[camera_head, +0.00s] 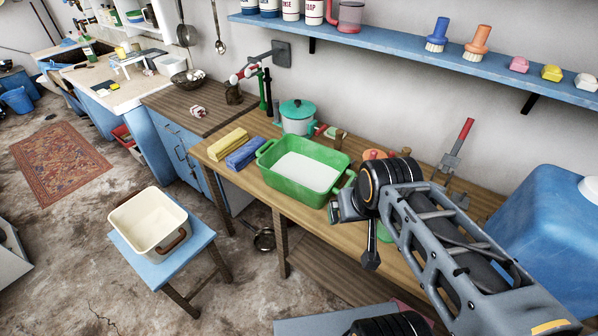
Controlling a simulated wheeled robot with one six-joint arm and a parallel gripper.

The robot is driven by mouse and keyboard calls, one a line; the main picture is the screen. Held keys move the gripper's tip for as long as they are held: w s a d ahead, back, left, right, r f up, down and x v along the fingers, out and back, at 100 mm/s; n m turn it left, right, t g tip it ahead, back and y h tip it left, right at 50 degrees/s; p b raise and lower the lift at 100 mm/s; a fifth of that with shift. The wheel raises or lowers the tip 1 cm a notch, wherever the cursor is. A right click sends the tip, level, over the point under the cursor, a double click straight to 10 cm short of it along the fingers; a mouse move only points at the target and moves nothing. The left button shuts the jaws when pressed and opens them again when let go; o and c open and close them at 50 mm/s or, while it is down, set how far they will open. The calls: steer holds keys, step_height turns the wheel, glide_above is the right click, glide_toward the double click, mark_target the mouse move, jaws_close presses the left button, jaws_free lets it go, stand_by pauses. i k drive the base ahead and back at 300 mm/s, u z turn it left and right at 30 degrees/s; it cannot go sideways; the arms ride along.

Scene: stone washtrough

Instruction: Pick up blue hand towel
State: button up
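The blue hand towel (245,153) lies folded on the wooden table (262,192), near its front left edge. It lies next to a folded yellow towel (228,144) on its left and close to a green basin (300,192) on its right. My gripper (343,207) is at the right end of the basin, to the right of the blue towel and well apart from it. The gripper is small and seen from the side, so I cannot tell whether its fingers are open or shut.
A pot with a teal lid (297,116) stands behind the basin. A blue shelf (400,42) runs along the wall above. A blue stool (181,257) with a cream container (147,221) stands at the front left. A large blue container (548,225) is at the right.

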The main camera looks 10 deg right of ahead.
mark_target(238, 159)
steer(key=z, duration=0.25)
steer(key=k, duration=0.4)
steer(key=u, duration=1.75)
steer(key=i, duration=1.4)
steer(key=z, duration=0.8)
steer(key=i, duration=0.55)
steer(key=z, duration=0.65)
